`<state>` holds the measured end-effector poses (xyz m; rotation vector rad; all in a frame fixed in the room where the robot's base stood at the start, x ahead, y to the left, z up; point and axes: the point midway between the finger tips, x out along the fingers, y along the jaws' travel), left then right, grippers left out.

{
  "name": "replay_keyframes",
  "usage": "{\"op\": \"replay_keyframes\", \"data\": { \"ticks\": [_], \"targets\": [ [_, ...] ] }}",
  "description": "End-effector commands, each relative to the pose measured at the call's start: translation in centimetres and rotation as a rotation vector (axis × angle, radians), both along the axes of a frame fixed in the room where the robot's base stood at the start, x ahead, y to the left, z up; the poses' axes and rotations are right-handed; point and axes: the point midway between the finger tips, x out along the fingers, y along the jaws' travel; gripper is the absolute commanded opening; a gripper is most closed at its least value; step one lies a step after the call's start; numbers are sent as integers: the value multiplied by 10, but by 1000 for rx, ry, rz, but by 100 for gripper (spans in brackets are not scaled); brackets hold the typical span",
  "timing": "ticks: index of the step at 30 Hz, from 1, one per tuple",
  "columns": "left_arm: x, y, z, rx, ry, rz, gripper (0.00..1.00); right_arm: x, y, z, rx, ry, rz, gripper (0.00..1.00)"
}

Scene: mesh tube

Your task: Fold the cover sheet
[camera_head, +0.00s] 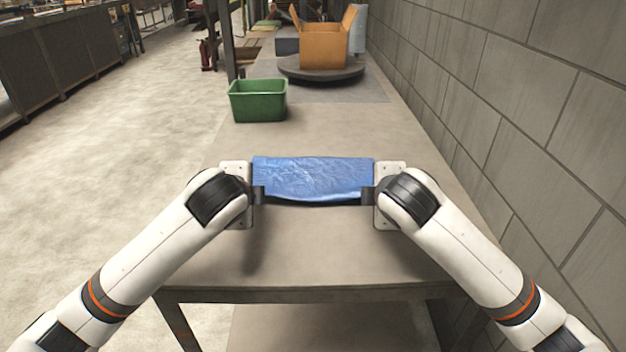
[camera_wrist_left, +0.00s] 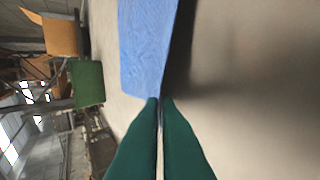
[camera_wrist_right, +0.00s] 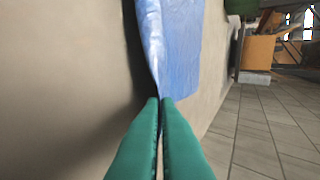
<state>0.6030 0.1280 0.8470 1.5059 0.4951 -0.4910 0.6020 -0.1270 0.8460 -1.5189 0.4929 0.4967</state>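The blue cover sheet (camera_head: 312,178) is stretched between my two grippers above the table, with its lower edge near the front. My left gripper (camera_head: 260,195) is at the sheet's lower left corner. In the left wrist view its fingers (camera_wrist_left: 159,100) are closed together on the edge of the sheet (camera_wrist_left: 145,50). My right gripper (camera_head: 368,195) is at the lower right corner. In the right wrist view its fingers (camera_wrist_right: 160,100) are closed on the sheet's edge (camera_wrist_right: 172,45). A dark shadow lies under the sheet's front edge.
A green bin (camera_head: 258,101) stands behind to the left. A cardboard box (camera_head: 324,48) sits on a round dark platform (camera_head: 320,72) farther back. A block wall (camera_head: 520,110) runs along the right side.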

Motion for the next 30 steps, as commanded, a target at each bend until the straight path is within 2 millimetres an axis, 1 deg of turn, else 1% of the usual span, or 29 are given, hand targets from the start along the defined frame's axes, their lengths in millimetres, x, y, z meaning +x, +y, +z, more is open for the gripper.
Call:
{"op": "replay_keyframes", "data": {
  "ticks": [1,9,10,12,16,25,28,30],
  "targets": [
    [-1,0,-2,0,-8,0,0,-1,0,-2,0,-7,0,0],
    [-1,0,-2,0,-12,0,0,-1,0,-1,0,-13,-1,0],
    [-1,0,-2,0,-11,0,7,-1,0,-1,0,-12,-1,7],
    [-1,0,-2,0,-11,0,19,-1,0,-1,0,-12,-1,19],
    [-1,0,-2,0,-11,0,40,-1,0,-1,0,-12,-1,40],
    [-1,0,0,0,-11,0,40,-1,0,0,1,-12,-1,40],
    [-5,0,10,-1,-14,-1,40,-5,0,10,2,-15,1,40],
    [-9,0,20,-1,-14,-2,40,-9,0,21,1,-17,0,40]
  ]
}}
